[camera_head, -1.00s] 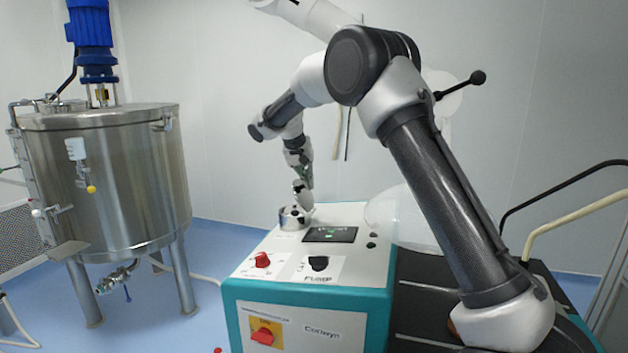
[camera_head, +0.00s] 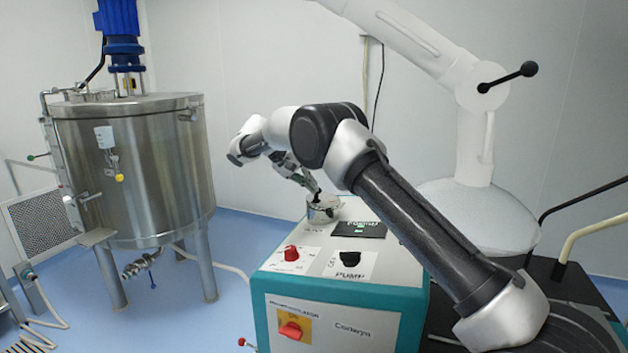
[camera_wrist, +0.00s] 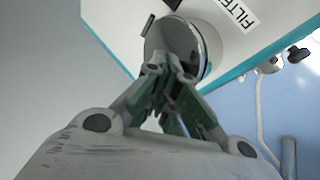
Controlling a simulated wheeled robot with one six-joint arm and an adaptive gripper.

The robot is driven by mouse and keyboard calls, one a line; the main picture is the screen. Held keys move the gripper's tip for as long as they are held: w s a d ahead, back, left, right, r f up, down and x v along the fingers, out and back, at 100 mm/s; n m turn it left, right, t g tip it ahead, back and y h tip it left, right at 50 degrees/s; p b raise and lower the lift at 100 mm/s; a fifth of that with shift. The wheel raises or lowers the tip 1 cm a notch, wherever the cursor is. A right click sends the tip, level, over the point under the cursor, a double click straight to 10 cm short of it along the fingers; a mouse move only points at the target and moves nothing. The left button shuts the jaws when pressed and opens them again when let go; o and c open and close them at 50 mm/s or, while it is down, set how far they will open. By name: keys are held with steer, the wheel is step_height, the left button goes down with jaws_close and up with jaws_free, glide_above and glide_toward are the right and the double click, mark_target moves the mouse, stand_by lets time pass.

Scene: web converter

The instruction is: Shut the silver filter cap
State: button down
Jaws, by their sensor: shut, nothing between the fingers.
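The silver filter cap (camera_head: 322,206) is a short round metal piece on the top of the teal and white machine, near its back left corner. It also shows in the wrist view as a shiny round disc (camera_wrist: 174,38) beside a "FILTER" label. My gripper (camera_head: 316,191) is shut and empty, with its fingertips at the top of the cap. In the wrist view my gripper (camera_wrist: 168,70) overlaps the near part of the disc. I cannot tell whether the fingertips touch it, or whether the cap is open or shut.
The machine's top carries a dark display (camera_head: 359,229), a red knob (camera_head: 291,254) and a black PUMP knob (camera_head: 350,258). A large steel tank (camera_head: 133,170) stands at left. A white extraction arm (camera_head: 474,150) with a clear hood is at right. Blue floor lies between tank and machine.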

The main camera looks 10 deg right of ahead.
steer(key=shift+w+a+f, duration=0.2)
steer(key=shift+a+f, duration=0.2)
steer(key=shift+f, duration=0.4)
